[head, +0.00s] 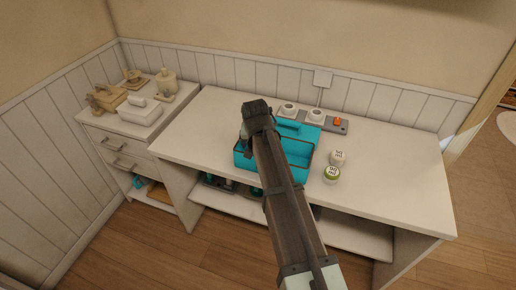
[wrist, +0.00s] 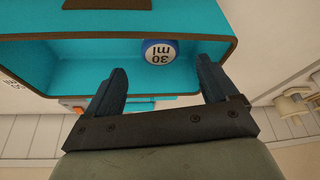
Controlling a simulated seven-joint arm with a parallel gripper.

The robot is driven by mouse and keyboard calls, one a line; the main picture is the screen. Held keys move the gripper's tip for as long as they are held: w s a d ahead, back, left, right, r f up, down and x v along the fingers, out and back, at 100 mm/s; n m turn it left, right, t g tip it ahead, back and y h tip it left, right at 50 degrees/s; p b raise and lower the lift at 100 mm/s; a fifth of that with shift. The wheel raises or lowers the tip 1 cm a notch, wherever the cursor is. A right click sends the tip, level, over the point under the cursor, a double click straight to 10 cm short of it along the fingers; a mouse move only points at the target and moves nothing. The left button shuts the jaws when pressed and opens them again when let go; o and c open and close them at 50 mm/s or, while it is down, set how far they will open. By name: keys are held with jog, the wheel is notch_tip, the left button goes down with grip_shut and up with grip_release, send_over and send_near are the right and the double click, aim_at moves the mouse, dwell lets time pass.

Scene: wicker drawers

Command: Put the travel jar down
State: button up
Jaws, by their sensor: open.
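A teal caddy (head: 305,160) with open compartments stands on the white desk, and its inside fills much of the wrist view (wrist: 85,62). A small jar with a blue rim and a white face marked "30 ml" (wrist: 160,54) sits inside the caddy in the wrist view. My gripper (wrist: 161,78) is open, with one dark finger on each side of the jar's near side and a visible gap to each. The jar looks free of the fingers. In the head view my arm covers part of the caddy and hides the fingertips and this jar.
Two white-topped jars, one pale (head: 337,157) and one green (head: 331,174), stand on the desk (head: 400,180) right of the caddy. A grey strip with white cups and an orange item (head: 338,121) lies behind. A drawer unit (head: 125,150) with containers stands left. The desk's right side is clear.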

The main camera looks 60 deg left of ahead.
jog(key=shift+v, duration=1.8)
jog(key=shift+w, duration=0.1)
